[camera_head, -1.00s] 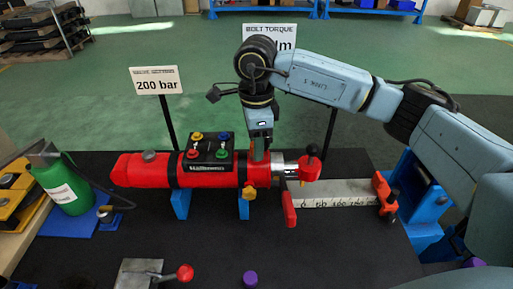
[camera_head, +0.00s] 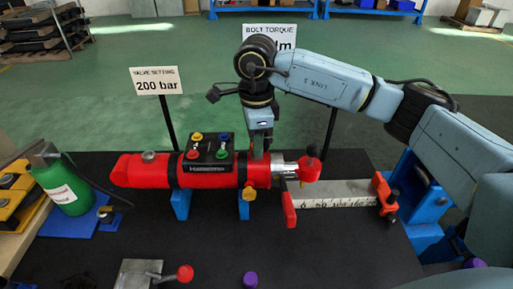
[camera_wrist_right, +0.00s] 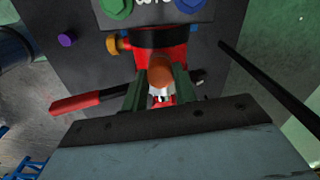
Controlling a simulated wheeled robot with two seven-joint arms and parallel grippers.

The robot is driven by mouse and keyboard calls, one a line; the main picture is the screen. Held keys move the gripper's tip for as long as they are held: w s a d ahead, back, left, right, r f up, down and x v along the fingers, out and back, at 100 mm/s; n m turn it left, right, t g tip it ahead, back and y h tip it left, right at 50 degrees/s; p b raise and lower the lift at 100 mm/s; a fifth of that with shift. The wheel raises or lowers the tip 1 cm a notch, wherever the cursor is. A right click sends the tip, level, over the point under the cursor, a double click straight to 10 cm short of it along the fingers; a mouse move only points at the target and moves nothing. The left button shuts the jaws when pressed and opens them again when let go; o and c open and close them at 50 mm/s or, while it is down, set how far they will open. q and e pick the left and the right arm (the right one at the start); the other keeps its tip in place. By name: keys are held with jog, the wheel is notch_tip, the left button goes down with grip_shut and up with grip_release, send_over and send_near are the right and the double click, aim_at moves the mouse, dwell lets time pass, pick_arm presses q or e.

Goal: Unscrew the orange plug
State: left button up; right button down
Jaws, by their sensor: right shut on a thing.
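The orange plug (camera_wrist_right: 160,72) shows in the right wrist view between the two green fingers of my right gripper (camera_wrist_right: 160,92), which is shut on it. It sits at the red cylinder (camera_wrist_right: 176,58). In the head view my right gripper (camera_head: 259,148) points down onto the right part of the red cylinder (camera_head: 150,172), and the plug is hidden there behind the fingers. The cylinder lies level on blue supports. My left gripper is not in view.
A block with coloured knobs (camera_head: 208,150) sits on the cylinder, just left of my gripper. A red lever (camera_head: 289,208) hangs in front, and a yellow knob (camera_head: 248,193) sticks out below. A green bottle (camera_head: 65,185) stands at left. The front mat is mostly clear.

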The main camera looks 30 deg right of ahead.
jog(key=n+b, duration=0.1)
jog(key=n, duration=0.2)
jog(key=shift+b, duration=0.3)
jog(key=shift+r+n, duration=0.15)
jog(key=shift+n, duration=0.95)
